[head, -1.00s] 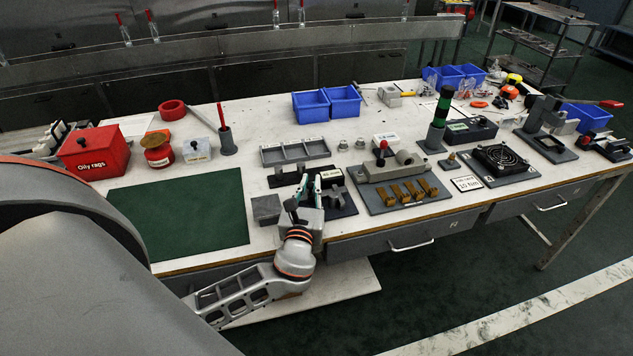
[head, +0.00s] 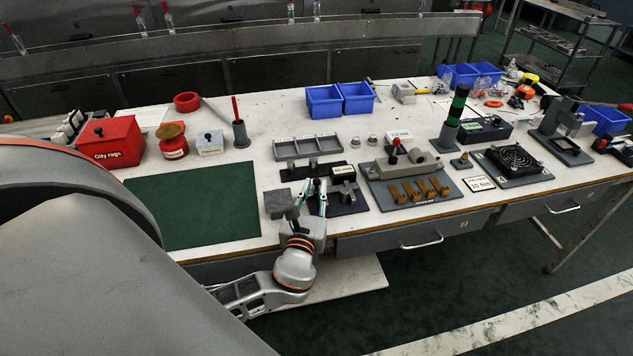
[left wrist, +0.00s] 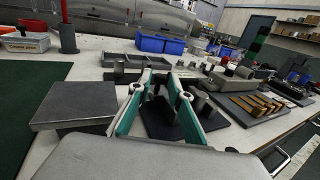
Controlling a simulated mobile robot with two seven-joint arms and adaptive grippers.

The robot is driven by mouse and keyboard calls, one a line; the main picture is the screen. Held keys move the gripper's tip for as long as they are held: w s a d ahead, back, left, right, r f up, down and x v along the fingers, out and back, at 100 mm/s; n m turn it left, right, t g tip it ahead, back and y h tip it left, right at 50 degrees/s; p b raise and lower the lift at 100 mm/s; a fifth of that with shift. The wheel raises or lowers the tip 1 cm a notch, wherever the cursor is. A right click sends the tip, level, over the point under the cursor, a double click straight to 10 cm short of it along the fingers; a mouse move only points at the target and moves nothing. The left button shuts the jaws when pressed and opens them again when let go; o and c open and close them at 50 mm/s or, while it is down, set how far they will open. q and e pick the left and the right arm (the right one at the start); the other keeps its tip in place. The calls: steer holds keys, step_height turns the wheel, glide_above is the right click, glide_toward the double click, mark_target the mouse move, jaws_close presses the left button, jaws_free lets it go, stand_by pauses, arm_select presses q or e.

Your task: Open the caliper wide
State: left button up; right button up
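What looks like the caliper is a dark bar with small upright grey pieces and a pale-labelled box (head: 342,170), behind my left gripper in the head view. I cannot make out its jaws clearly. A black base (head: 350,205) with a grey upright part (head: 344,190) stands just in front of it. My left gripper (head: 312,196) is at the table's front, its two teal fingers apart and pointing toward these. In the left wrist view the gripper (left wrist: 158,80) is open, with part of the black base (left wrist: 160,118) showing between the fingers. My right gripper is not in view.
A grey block (head: 280,204) stands close left of the gripper. A grey compartment tray (head: 308,146) lies behind, and a board with brass pieces (head: 385,203) is to the right. The green mat (head: 190,210) at left is bare.

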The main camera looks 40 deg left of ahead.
arm_select(q)
steer(key=v, duration=0.8)
steer(key=shift+s+d, duration=0.15)
steer(key=shift+s, duration=0.1)
